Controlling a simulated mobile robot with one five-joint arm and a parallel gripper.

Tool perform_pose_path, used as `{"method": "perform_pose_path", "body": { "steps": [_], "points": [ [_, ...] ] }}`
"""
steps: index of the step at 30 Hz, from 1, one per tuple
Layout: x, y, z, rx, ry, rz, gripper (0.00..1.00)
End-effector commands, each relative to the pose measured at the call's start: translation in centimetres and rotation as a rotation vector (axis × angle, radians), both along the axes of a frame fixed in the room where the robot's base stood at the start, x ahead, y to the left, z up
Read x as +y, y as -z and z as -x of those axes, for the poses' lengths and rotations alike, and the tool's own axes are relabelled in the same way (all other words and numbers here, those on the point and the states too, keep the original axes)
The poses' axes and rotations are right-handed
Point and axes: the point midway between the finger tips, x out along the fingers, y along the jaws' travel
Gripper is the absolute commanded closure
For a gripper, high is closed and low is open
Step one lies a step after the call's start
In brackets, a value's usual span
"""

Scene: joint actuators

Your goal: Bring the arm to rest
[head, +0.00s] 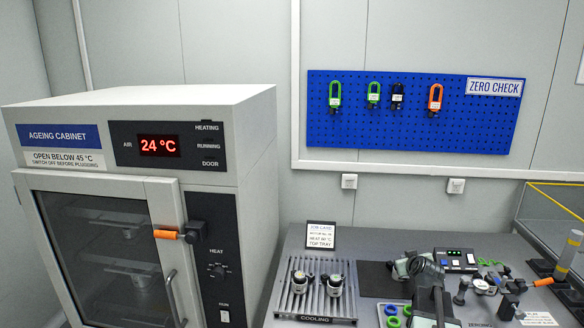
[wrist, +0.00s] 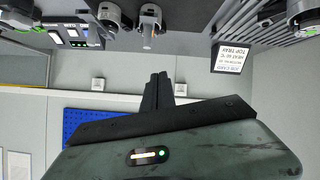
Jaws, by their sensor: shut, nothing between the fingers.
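My gripper (wrist: 158,80) shows in the wrist view, its two dark fingers together and nothing between them. The wrist picture is upside down, with the bench along its top and the wall below. The fingers stand out against the pale wall, apart from any object. In the head view a grey-green and black part of my arm (head: 432,298) rises over the bench at lower right. The fingertips are hard to make out there.
The ageing cabinet (head: 108,255) stands at left, door shut, display 24 °C. The grey bench (head: 365,238) carries a slatted cooling tray (head: 314,308) with two actuators, a job card (head: 321,236), a control box (head: 456,260) and small parts. A blue pegboard (head: 420,125) hangs behind.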

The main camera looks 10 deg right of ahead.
Motion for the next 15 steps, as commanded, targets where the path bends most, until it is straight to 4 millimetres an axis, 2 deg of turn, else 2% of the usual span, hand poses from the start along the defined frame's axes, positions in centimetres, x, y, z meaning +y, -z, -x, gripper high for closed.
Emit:
{"method": "perform_pose_path", "body": {
  "steps": [1, 2, 3, 5, 6, 8, 9, 12, 14, 15],
  "points": [
    [4.5, 0.7, -1.4, 0.026, -0.061, -0.010, 1.00],
    [7.1, 1.1, -2.1, 0.044, -0.096, -0.018, 1.00],
    [10.5, 1.8, -2.7, 0.072, -0.142, -0.031, 1.00],
    [15.7, 2.9, -3.3, 0.121, -0.208, -0.050, 1.00],
    [19.1, 3.6, -3.3, 0.158, -0.249, -0.067, 1.00],
    [24.2, 4.9, -2.9, 0.222, -0.307, -0.090, 1.00],
    [27.5, 5.8, -2.3, 0.270, -0.341, -0.106, 1.00],
    [34.8, 8.0, 0.5, 0.412, -0.405, -0.146, 1.00],
    [38.3, 9.4, 3.1, 0.515, -0.419, -0.169, 1.00],
    [40.0, 10.3, 5.1, 0.591, -0.413, -0.185, 1.00]
  ]
}}
